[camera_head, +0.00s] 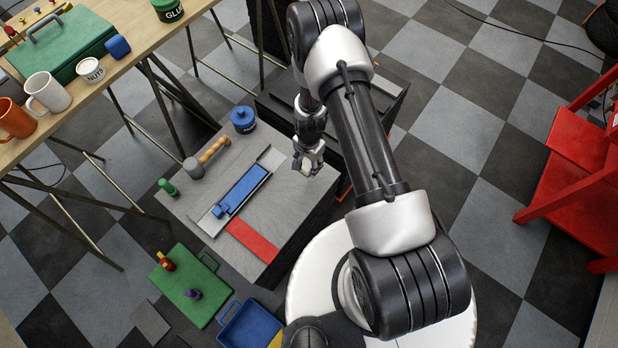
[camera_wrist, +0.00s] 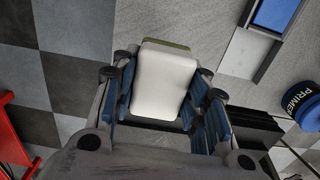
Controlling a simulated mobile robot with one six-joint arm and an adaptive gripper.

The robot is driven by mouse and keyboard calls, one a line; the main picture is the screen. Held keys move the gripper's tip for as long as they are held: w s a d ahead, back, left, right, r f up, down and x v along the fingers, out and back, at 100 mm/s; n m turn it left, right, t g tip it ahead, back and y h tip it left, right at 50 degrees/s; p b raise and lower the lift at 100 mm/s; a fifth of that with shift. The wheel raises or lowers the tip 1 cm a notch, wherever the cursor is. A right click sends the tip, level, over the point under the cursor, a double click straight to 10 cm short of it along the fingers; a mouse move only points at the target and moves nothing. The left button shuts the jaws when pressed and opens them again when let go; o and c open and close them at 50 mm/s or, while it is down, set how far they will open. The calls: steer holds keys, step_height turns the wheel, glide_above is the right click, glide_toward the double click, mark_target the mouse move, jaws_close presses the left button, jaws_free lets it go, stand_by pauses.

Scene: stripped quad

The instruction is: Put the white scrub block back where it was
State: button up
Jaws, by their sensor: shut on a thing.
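The white scrub block (camera_wrist: 162,84) sits between my gripper's fingers in the wrist view. It is a pale rounded block with a thin green layer along its far edge. My gripper (camera_wrist: 160,100) is shut on it, with blue-padded fingers on both sides. In the head view my gripper (camera_head: 308,160) is over the right part of the grey worktop (camera_head: 290,205). The block shows there only as a small pale patch, partly hidden by the fingers. I cannot tell its exact height above the top.
The grey top bears a tray with a blue block (camera_head: 243,188), a red strip (camera_head: 252,240), a mallet (camera_head: 205,158), a blue tin (camera_head: 243,119) marked PRIMER and a green piece (camera_head: 168,187). Bare grey surface lies around my gripper. A red stand (camera_head: 580,170) is at the right.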

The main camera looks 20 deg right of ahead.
mark_target(308, 180)
step_height(308, 180, down, 10)
steer(key=b, duration=0.2)
steer(key=shift+r+b, duration=0.1)
steer(key=shift+b, duration=0.25)
steer(key=shift+f, duration=0.25)
steer(key=o, duration=1.1)
steer(key=shift+r, duration=0.1)
steer(key=shift+r, duration=0.1)
